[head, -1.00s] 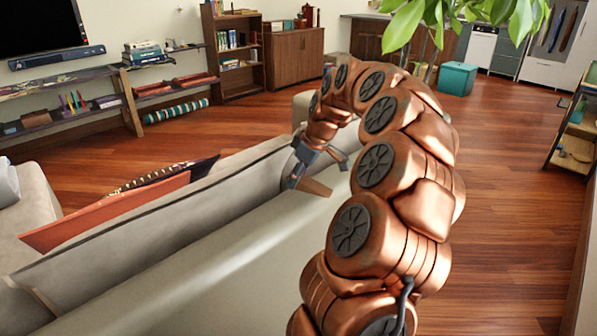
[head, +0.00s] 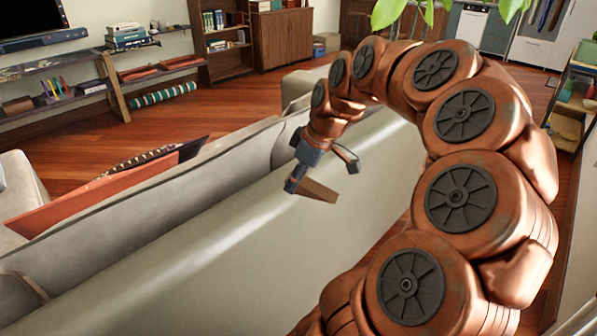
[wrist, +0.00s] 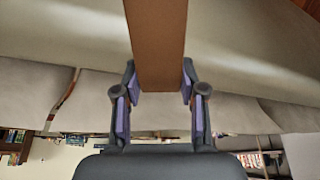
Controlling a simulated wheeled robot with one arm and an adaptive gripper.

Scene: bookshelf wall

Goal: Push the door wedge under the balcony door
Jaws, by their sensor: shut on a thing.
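The door wedge is a brown wooden piece (head: 318,190) held at my gripper (head: 318,176) in the head view. In the wrist view the wedge (wrist: 158,40) runs from between the two purple-padded fingers (wrist: 160,84) up to the top edge. My gripper is shut on it. In the head view the wedge is in front of the pale sofa back, and I cannot tell how far apart they are. The balcony door cannot be made out in either view.
The grey sofa (head: 230,230) fills the lower left and middle. An orange cushion (head: 95,200) lies on it. Low shelves (head: 60,90) and a bookcase (head: 220,45) line the far wall. A shelf unit (head: 575,100) stands at the right. Wooden floor (head: 225,95) shows beyond the sofa.

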